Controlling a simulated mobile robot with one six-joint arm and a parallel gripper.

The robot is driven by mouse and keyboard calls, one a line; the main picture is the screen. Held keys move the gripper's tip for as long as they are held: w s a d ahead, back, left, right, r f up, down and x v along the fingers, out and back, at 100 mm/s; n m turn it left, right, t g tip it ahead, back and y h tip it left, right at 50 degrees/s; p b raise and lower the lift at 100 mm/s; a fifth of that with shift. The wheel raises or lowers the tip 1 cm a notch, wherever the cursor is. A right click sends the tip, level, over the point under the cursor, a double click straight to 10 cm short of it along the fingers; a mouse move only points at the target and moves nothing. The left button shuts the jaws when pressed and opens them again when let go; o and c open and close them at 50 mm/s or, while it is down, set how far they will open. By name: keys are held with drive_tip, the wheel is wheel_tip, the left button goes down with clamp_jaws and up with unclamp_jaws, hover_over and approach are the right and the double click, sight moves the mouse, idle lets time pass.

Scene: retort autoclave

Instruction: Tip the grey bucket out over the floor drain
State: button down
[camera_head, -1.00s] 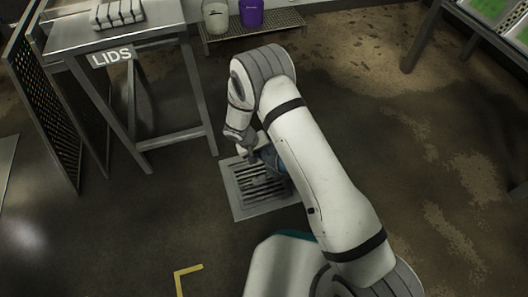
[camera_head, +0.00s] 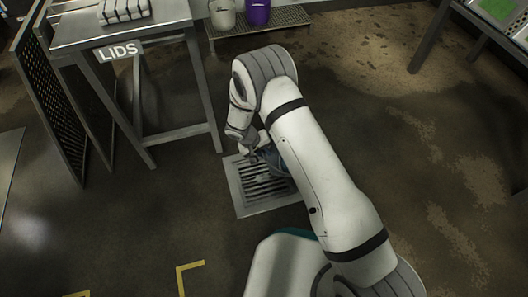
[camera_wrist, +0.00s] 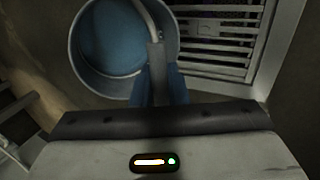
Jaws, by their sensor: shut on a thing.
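My gripper (camera_head: 252,152) is low over the floor drain (camera_head: 246,209), at the drain's far edge. In the wrist view, my gripper (camera_wrist: 158,78) is shut on the pale handle of a bucket (camera_wrist: 81,60). The bucket looks blue-grey, with its round mouth facing the wrist camera and a blue inside; I cannot tell whether that is liquid. The drain's slotted grate (camera_wrist: 218,45) lies right beside the bucket in that view. In the head view, my arm hides most of the bucket (camera_head: 275,160), and its tilt is unclear. A small pale patch shows over the grate.
A steel table (camera_head: 165,27) marked LIDS stands at the upper left, beside a perforated panel (camera_head: 55,95). A low rack (camera_head: 275,27) at the back holds a pale bucket (camera_head: 222,15) and a purple one (camera_head: 257,12). Open floor lies left of the drain.

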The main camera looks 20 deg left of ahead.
drive_tip(key=shift+s+a+f+h, duration=0.15)
drive_tip(key=shift+s+a+f, duration=0.25)
drive_tip(key=shift+a+f, duration=0.15)
drive_tip(key=shift+s+a+f+h, duration=0.15)
drive_tip(key=shift+s+a+f, duration=0.25)
drive_tip(key=shift+f, duration=0.2)
idle(0.8)
drive_tip(key=shift+a+r, duration=0.1)
drive_tip(key=shift+a, duration=0.1)
idle(0.8)
drive_tip(key=shift+a, duration=0.15)
drive_tip(key=shift+s+a+f, duration=0.15)
drive_tip(key=shift+a+f, duration=0.1)
drive_tip(key=shift+f, duration=0.15)
drive_tip(key=shift+s+a+f, duration=0.1)
drive_tip(key=shift+a+f, duration=0.05)
drive_tip(key=shift+f, duration=0.15)
drive_tip(key=shift+s+a+f, duration=0.15)
drive_tip(key=shift+a+f, duration=0.05)
drive_tip(key=shift+f, duration=0.05)
drive_tip(key=shift+s+a+f, duration=0.15)
drive_tip(key=shift+f, duration=0.1)
drive_tip(key=shift+a+f, duration=0.1)
drive_tip(key=shift+f, duration=0.05)
idle(1.0)
